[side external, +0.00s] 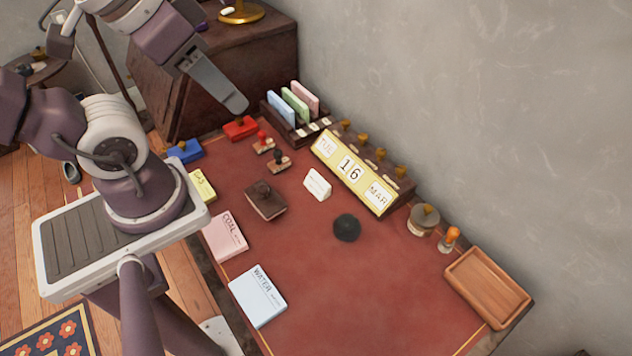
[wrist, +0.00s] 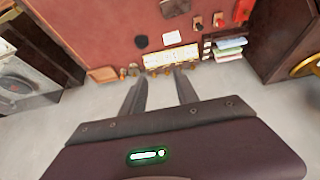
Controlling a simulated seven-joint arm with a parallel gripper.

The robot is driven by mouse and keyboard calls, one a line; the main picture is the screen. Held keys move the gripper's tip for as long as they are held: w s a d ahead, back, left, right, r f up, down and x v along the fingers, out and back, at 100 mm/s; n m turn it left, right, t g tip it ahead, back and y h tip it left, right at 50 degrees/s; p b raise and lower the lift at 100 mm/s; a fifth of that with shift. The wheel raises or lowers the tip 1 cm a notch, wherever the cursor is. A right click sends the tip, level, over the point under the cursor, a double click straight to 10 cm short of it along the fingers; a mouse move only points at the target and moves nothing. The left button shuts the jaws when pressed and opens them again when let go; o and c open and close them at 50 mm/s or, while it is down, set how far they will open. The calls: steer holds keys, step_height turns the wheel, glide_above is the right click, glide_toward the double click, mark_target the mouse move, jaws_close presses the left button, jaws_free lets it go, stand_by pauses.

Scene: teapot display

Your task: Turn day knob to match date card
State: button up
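The calendar (side external: 340,187) is a yellow-faced block in a dark wooden frame at the back of the desk, reading TUE, 16, MAR. Several brass knobs (side external: 364,138) line its top; which one is the day knob is not marked. A small white tent card (side external: 317,184), likely the date card, stands in front of the calendar; its text is too small to read. The wrist view shows the calendar (wrist: 170,57) and card (wrist: 172,37) beyond my fingers. My gripper (wrist: 160,73) is open and empty. In the side view my gripper (side external: 238,105) is raised, left of the calendar, touching nothing visible.
A file rack (side external: 293,112) stands left of the calendar. Stamps (side external: 279,161), a dark block (side external: 265,200) and a black round object (side external: 347,227) lie on the red desk (side external: 340,300). A brass-topped jar (side external: 424,219) and wooden tray (side external: 487,287) are at right. The wall is close behind.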

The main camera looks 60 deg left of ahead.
steer(key=shift+o, duration=1)
steer(key=w+d+n+h, duration=0.3)
steer(key=w+n, duration=0.5)
steer(key=w, duration=0.3)
steer(key=n+g+y, duration=0.1)
steer(key=n, duration=2.2)
glide_above(345, 121)
steer(key=s, duration=0.3)
step_height(345, 121, down, 22)
steer(key=shift+n+g, duration=0.3)
steer(key=x, duration=0.2)
steer(key=a+x, duration=0.1)
steer(key=x, duration=0.4)
steer(key=shift+a+f, duration=0.2)
steer(key=shift+f, duration=0.15)
steer(key=shift+c, duration=0.3)
